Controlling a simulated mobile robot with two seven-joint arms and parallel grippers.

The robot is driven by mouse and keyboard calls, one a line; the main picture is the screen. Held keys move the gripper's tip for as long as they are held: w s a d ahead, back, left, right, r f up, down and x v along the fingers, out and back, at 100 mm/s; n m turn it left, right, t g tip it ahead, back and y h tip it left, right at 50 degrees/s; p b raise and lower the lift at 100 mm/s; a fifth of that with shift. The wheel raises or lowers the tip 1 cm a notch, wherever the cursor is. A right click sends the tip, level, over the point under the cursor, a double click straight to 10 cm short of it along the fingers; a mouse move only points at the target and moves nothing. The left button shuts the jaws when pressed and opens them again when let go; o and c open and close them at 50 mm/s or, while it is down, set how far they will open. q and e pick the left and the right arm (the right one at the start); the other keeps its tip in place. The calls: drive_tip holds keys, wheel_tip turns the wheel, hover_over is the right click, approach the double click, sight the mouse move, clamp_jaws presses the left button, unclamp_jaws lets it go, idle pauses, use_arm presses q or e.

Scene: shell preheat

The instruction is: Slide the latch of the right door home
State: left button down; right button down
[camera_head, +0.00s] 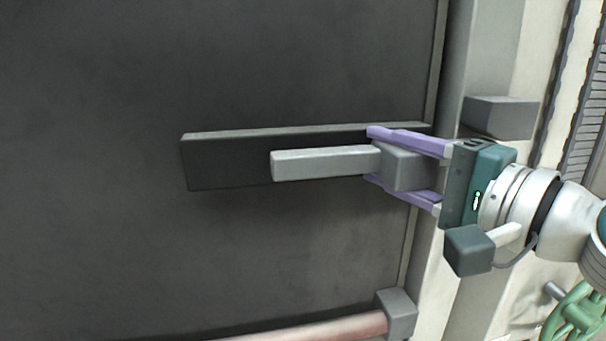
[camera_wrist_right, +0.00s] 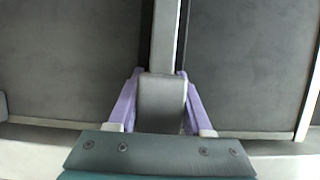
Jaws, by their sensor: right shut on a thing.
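The right door (camera_head: 300,70) is a large dark panel that fills most of the head view. Its latch is a light grey bar (camera_head: 320,164) lying across a dark backing plate (camera_head: 228,163), with a grey block-shaped knob (camera_head: 408,168) at its right end. My right gripper (camera_head: 372,155) has its purple fingers above and below the knob and is shut on it. In the right wrist view the knob (camera_wrist_right: 161,98) sits between the two fingers, with the bar (camera_wrist_right: 165,35) running away beyond it. My left gripper is not in view.
A grey block (camera_head: 500,117) stands on the pale frame just right of the door edge, behind my right gripper. A reddish horizontal bar (camera_head: 320,328) with a grey bracket (camera_head: 397,312) crosses below. A green handwheel (camera_head: 578,318) is at the lower right.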

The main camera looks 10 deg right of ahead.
sight(435, 172)
drive_tip(key=shift+d+f, duration=0.25)
drive_tip(key=shift+d, duration=0.5)
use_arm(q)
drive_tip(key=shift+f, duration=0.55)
use_arm(e)
drive_tip(key=shift+d+r, duration=0.25)
drive_tip(key=shift+d, duration=0.05)
drive_tip(key=shift+c, duration=1.6)
unclamp_jaws()
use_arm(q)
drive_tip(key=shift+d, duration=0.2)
use_arm(e)
drive_tip(key=b+v, duration=0.2)
drive_tip(key=v, duration=0.2)
drive_tip(key=b+v, duration=0.2)
drive_tip(key=v, duration=0.3)
drive_tip(key=shift+f, duration=0.2)
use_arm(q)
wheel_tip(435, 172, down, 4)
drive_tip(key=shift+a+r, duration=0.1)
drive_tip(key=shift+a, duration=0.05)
use_arm(e)
drive_tip(key=shift+s+d+r, duration=0.2)
drive_tip(key=shift+s+d, duration=0.05)
drive_tip(key=shift+s, duration=0.15)
